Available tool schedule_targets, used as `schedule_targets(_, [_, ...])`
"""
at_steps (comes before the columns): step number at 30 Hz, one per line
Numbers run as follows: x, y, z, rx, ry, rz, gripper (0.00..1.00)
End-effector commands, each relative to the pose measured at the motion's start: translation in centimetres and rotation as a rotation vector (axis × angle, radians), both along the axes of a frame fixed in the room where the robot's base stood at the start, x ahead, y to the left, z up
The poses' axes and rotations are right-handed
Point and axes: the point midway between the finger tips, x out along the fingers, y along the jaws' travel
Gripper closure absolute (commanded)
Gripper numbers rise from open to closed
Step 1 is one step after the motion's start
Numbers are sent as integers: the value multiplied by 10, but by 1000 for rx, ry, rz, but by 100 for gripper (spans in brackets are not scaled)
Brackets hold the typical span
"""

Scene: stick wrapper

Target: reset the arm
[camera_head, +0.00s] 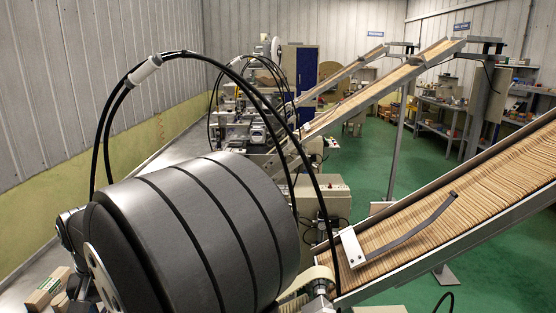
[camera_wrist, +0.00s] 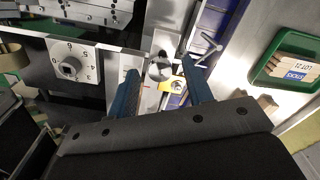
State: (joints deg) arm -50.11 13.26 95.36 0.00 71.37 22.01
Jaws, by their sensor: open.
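My gripper (camera_wrist: 160,66) shows in the wrist view as two blue fingers, set wide apart on a dark mount. It is open and holds nothing. A round metal part (camera_wrist: 159,69) of the machine appears between the fingertips; I cannot tell whether it is above or below their level. A metal T-shaped handle (camera_wrist: 207,48) is close to the right fingertip; contact cannot be told. In the head view the gripper is not visible, and a large grey rounded shape covers the lower left.
The wrist view shows a green tray (camera_wrist: 256,76) with labelled stick bundles (camera_wrist: 293,68) at right and a dial plate (camera_wrist: 72,64) at left. In the head view, a sloped chute (camera_head: 480,196) full of wooden sticks runs along the right; green floor (camera_head: 365,170) is open behind it.

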Motion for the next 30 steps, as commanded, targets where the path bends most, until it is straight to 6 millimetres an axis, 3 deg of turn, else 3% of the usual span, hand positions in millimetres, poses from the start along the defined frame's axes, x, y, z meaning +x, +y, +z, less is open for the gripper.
schedule_targets(15, [0, 0, 0, 0, 0, -388, 54])
schedule_targets(30, [0, 0, 0, 0, 0, -461, 54])
